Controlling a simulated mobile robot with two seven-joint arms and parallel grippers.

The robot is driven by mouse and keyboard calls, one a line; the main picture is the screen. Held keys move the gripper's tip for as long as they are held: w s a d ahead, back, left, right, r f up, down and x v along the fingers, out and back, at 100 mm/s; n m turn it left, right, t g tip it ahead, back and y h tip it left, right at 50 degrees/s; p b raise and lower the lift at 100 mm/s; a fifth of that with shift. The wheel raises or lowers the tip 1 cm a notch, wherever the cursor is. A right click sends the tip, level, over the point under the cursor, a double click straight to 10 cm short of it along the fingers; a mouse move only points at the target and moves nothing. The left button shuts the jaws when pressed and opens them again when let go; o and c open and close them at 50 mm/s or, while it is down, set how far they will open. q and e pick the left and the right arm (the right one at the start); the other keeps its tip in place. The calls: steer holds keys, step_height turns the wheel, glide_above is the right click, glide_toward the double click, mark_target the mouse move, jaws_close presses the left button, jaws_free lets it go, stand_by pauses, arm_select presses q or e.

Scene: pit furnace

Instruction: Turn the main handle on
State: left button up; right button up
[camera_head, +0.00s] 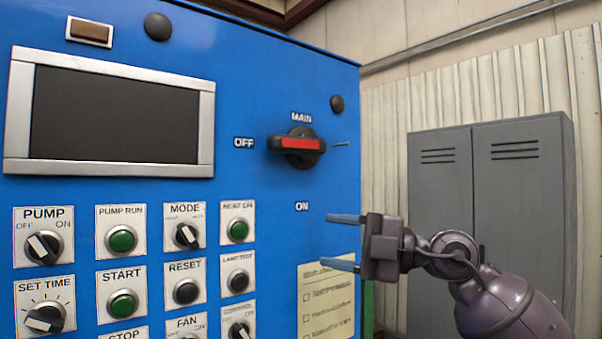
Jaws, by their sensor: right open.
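The main handle (297,146) is a black rotary knob with a red bar, on the upper right of the blue control panel (250,80). Its bar lies level, in line with the OFF label at its left; the ON label is below it. My right gripper (343,241) is below and to the right of the handle, in front of the panel's right part. Its two blue-grey fingers point left and are apart, with nothing seen between them. It does not touch the handle. My left gripper is not in view.
A dark screen (115,115) and several buttons and knobs, such as the PUMP knob (44,246), fill the panel's left and lower parts. A paper checklist (326,300) is below my right gripper. A grey cabinet (440,190) stands behind my right arm.

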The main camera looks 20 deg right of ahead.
mark_target(306, 143)
step_height(306, 143, up, 15)
steer(key=s+d+m+t+h, duration=0.1)
steer(key=s+d+t+h, duration=0.2)
steer(key=t+h, duration=0.1)
steer(key=shift+h, duration=0.4)
steer(key=p+x, duration=0.3)
steer(key=x, duration=0.7)
steer(key=shift+a+r, duration=0.15)
steer(key=shift+w+a, duration=0.2)
steer(key=shift+w, duration=0.1)
steer(key=c, duration=0.9)
jaws_close()
